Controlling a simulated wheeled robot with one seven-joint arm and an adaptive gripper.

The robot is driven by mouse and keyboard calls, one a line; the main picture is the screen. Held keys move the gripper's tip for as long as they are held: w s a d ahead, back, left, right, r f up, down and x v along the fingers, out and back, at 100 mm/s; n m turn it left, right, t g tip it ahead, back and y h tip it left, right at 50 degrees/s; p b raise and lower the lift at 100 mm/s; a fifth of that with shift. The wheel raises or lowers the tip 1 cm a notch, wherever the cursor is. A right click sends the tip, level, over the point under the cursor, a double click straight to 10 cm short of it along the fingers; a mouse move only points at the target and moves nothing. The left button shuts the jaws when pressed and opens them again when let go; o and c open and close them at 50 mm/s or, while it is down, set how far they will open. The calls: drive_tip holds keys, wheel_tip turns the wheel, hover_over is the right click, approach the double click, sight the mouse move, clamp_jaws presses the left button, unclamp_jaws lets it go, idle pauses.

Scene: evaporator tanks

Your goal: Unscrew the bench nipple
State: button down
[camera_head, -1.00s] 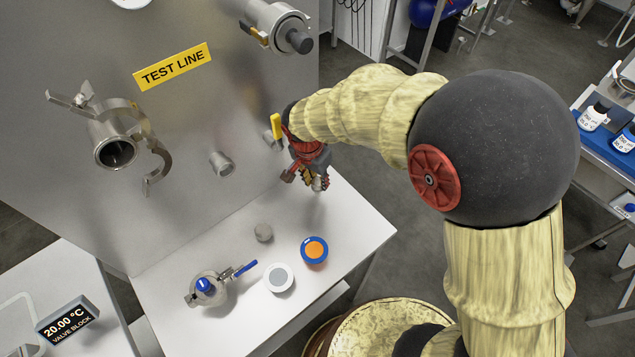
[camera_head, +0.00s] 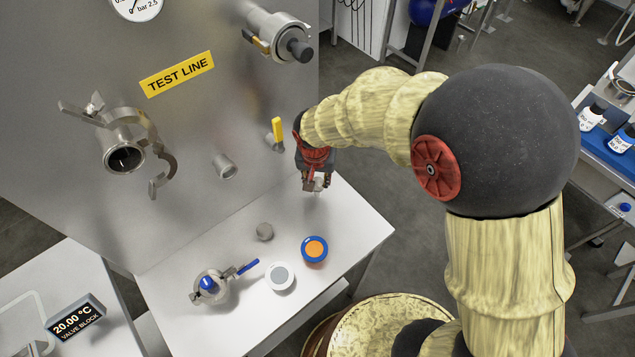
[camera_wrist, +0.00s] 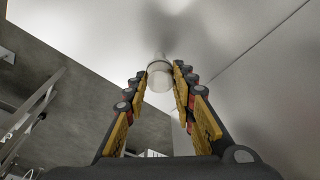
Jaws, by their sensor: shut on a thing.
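The bench nipple (camera_wrist: 160,75) is a pale, short round piece between my fingertips in the wrist view, with a narrower end beyond it. My gripper (camera_wrist: 163,80) is shut on it. In the head view my gripper (camera_head: 318,184) points down at the back right of the white bench (camera_head: 350,222), close to the steel panel. The nipple is mostly hidden by the fingers there. I cannot tell whether its lower end is still in a fitting.
The steel panel (camera_head: 215,110) carries a yellow-handled valve (camera_head: 278,131), a short pipe stub (camera_head: 224,166) and an open clamp (camera_head: 160,165). On the bench are a blue-handled valve (camera_head: 213,286), a white-rimmed disc (camera_head: 280,276), an orange-topped blue disc (camera_head: 314,249) and a grey cap (camera_head: 264,231).

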drive_tip(key=n+p, duration=0.2)
drive_tip(key=shift+r+n, duration=0.2)
drive_tip(key=shift+n, duration=0.2)
drive_tip(key=shift+f+n+y+p, duration=0.15)
drive_tip(key=shift+n+y+p, duration=0.3)
drive_tip(key=shift+n, duration=0.65)
drive_tip(key=shift+n, duration=0.4)
drive_tip(key=n, duration=0.3)
drive_tip(key=shift+w+n+y, duration=0.1)
drive_tip(key=shift+n+y, duration=0.25)
drive_tip(key=shift+n, duration=0.35)
